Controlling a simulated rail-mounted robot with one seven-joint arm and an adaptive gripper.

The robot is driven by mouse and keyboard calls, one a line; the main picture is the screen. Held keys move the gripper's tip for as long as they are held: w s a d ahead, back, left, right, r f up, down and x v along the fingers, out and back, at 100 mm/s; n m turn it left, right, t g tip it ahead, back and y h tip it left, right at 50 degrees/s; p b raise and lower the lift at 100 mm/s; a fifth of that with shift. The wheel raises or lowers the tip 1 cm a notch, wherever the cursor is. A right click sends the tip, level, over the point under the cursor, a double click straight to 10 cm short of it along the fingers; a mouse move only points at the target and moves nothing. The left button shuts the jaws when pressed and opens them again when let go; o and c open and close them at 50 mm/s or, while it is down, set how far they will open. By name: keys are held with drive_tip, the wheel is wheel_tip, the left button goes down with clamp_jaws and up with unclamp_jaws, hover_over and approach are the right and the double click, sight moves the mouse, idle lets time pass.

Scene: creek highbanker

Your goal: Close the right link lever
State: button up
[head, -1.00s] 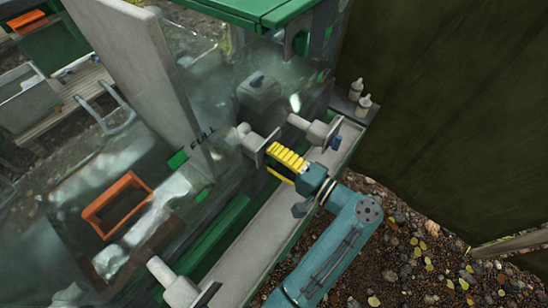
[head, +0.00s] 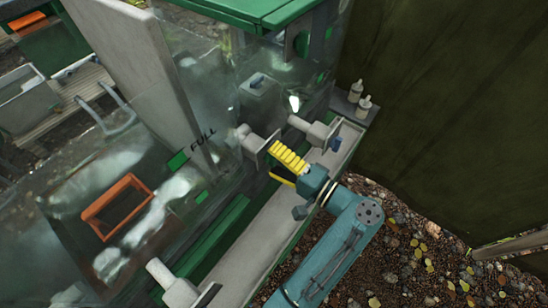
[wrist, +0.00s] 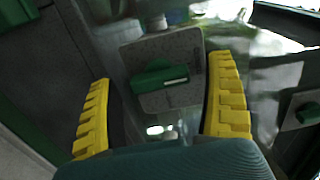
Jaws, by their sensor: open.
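My gripper (head: 272,160) is open, with its yellow fingers reaching toward a grey pipe fitting with a square plate (head: 252,143) on the tank's side. In the wrist view, a grey plate (wrist: 183,45) with a green handle (wrist: 160,80) lies ahead, between the open fingers and apart from them. I cannot tell for certain which of these parts is the right link lever. No part is held.
A long grey trough (head: 262,240) runs below the gripper. Another pipe fitting (head: 172,284) juts out at the lower left. Two small bottles (head: 360,98) stand on a ledge at the trough's far end. A dark wall (head: 450,100) rises at the right.

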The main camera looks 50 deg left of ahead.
drive_tip(key=w+d, duration=0.2)
drive_tip(key=d, duration=0.9)
drive_tip(key=shift+w+d, duration=0.2)
drive_tip(key=shift+d, duration=0.1)
drive_tip(key=w+d+b, duration=0.2)
drive_tip(key=d+b, duration=0.9)
drive_tip(key=b, duration=1.2)
drive_tip(key=shift+w+d, duration=0.15)
drive_tip(key=shift+d, duration=0.2)
